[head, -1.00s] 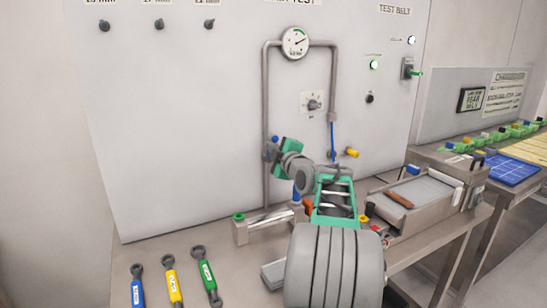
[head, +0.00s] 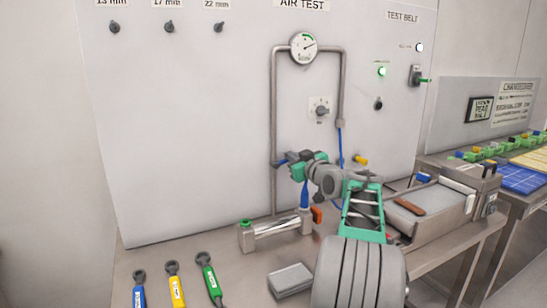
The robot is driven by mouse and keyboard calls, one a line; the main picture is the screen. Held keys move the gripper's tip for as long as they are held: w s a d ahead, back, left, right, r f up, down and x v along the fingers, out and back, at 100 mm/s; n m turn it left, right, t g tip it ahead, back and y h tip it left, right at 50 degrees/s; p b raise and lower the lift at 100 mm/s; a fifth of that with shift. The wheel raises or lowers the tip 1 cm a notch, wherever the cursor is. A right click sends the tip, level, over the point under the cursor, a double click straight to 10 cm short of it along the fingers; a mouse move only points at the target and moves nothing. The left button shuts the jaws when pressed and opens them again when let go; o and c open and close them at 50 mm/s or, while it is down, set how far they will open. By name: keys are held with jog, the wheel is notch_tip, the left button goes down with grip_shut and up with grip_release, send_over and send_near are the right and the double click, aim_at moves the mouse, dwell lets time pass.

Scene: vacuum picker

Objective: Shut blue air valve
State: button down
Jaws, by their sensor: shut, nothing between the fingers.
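The blue air valve (head: 282,162) sits low on the left pipe of the air test panel. Only a small blue part of it shows, and its handle angle is hard to read. My gripper (head: 291,157) is shut and empty. Its dark fingertips are just right of the valve, close to it or touching; I cannot tell which. My green and grey wrist hides the panel behind it.
A round gauge (head: 303,47) tops the pipe loop. A yellow valve (head: 361,160) is right of my wrist. A metal cylinder (head: 275,230) lies on the bench below.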

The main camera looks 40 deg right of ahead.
jog(key=shift+d+f+m+b, duration=0.4)
jog(key=shift+f+m, duration=0.2)
jog(key=shift+m, duration=0.2)
jog(key=shift+f, duration=0.1)
jog(key=s+a+r, duration=0.2)
jog(key=s+r, duration=0.2)
jog(key=s, duration=0.6)
jog(key=shift+s+a+r, duration=0.15)
jog(key=shift+s+r, duration=0.15)
jog(key=shift+s, duration=0.05)
